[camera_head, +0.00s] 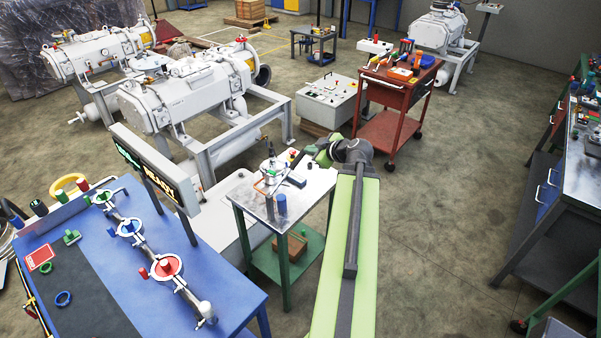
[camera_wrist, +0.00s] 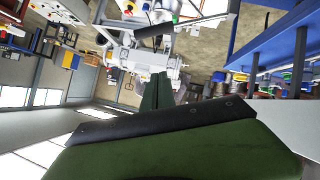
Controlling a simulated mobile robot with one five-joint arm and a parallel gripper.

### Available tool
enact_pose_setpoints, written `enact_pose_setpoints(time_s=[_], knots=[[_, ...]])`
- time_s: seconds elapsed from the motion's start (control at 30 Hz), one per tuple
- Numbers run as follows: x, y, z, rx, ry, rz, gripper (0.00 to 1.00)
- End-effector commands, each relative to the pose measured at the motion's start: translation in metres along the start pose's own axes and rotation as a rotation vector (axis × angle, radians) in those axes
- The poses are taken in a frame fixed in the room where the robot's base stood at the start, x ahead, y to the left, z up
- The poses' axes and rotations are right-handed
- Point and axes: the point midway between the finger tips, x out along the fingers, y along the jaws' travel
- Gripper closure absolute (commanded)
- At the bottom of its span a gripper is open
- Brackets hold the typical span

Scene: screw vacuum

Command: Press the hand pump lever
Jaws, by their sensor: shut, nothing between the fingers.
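A small metal-topped table (camera_head: 313,190) with green legs stands in the middle of the head view. On it is a hand pump (camera_head: 270,172) with a metal body and a thin dark upright part, perhaps its lever. A black block-like piece (camera_head: 297,180) and a blue cylinder (camera_head: 282,205) are beside it. My gripper (camera_head: 311,151) is over the table's far right side, right of the pump and apart from it. In the wrist view my gripper (camera_wrist: 158,92) is shut and empty. A dark bar (camera_wrist: 153,30) shows beyond it; I cannot tell whether it is the lever.
A blue workbench (camera_head: 215,270) with clamped pipe fittings and a READY display (camera_head: 150,170) stands at left. A red tool cart (camera_head: 395,90) is behind my arm. White vacuum machines (camera_head: 190,95) fill the back left. The floor (camera_head: 450,240) at right is clear.

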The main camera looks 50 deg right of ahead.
Motion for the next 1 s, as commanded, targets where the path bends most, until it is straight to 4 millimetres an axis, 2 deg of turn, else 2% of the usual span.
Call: enact_pose_setpoints(time_s=[0.03,0.1,0.43,0.57,0.67,1.0], knots=[[0.005,-0.002,0.013,0.004,-0.003,0.005,1.0],[0.004,0.0,0.017,0.007,-0.006,0.008,1.0],[0.003,0.001,0.016,0.008,-0.008,0.008,1.0],[0.011,0.001,0.018,0.008,-0.008,0.007,1.0],[0.027,0.001,0.02,0.008,-0.007,0.006,1.0],[0.103,0.001,0.022,0.007,-0.008,0.006,1.0]])
